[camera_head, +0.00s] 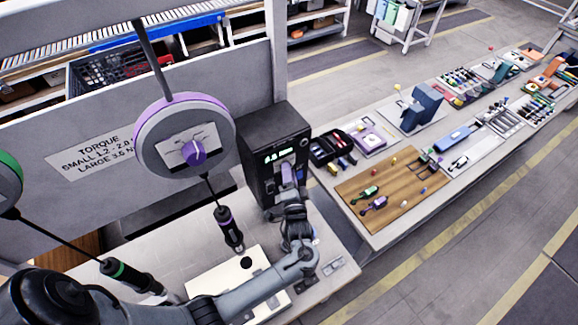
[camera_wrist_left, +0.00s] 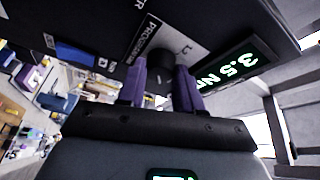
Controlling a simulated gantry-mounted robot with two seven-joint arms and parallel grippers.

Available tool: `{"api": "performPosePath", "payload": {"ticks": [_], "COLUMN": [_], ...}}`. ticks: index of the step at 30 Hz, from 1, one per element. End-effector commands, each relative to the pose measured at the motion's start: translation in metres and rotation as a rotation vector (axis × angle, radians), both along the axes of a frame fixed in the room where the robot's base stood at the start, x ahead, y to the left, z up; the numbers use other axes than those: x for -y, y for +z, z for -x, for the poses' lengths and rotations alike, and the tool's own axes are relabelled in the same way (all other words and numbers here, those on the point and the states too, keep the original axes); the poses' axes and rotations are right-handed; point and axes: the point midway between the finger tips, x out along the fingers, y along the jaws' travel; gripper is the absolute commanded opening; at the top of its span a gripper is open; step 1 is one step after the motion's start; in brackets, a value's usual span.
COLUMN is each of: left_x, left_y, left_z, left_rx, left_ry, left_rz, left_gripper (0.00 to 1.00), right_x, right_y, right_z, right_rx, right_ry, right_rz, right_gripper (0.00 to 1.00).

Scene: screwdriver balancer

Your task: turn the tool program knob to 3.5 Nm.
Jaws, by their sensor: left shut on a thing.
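The black tool controller box (camera_head: 262,150) stands at the back right of the bench, with a lit green display (camera_head: 287,150). In the left wrist view the display (camera_wrist_left: 228,68) reads 3.5 N, its end cut off; in the head view its digits are too small to read surely. My left gripper (camera_head: 289,176) is at the box's front face. In the left wrist view its two purple fingers (camera_wrist_left: 162,86) are shut on the dark program knob (camera_wrist_left: 157,72), which is partly hidden between them. The label beside it reads PROGRAM. My right gripper is not in view.
A purple-rimmed balancer (camera_head: 184,135) hangs left of the box, with a black and purple screwdriver (camera_head: 228,228) on its cord. A green-banded screwdriver (camera_head: 130,275) hangs at lower left. A pale plate (camera_head: 213,283) lies under my arm. A long parts table (camera_head: 420,213) stands to the right.

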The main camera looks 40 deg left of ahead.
Motion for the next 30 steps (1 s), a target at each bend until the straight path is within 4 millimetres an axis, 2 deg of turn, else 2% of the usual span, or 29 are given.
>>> {"api": "performPosePath", "payload": {"ticks": [4, 18, 19, 21, 24, 30], "left_x": [-0.0003, -0.0004, -0.0004, -0.0004, -0.0004, -0.0003], "left_y": [-0.0007, -0.0029, -0.0029, -0.0026, -0.0019, -0.0009], "left_z": [0.0003, 0.0002, 0.0002, 0.0002, 0.0001, 0.0000], "left_rx": [-0.037, -0.052, -0.052, -0.051, -0.049, -0.047], "left_ry": [0.000, -0.001, -0.001, -0.001, 0.000, 0.000], "left_rz": [-0.008, -0.013, -0.013, -0.013, -0.014, -0.015], "left_gripper": [0.04, 0.04, 0.36, 0.47, 0.60, 0.60], "right_x": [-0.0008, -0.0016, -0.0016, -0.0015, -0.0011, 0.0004], "right_y": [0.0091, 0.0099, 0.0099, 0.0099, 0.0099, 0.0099], "right_z": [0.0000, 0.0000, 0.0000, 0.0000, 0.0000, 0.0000], "right_rx": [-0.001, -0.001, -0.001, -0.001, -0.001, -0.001], "right_ry": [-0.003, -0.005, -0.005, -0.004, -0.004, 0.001], "right_rz": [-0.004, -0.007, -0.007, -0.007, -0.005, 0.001], "right_gripper": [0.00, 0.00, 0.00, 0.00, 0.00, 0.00]}}
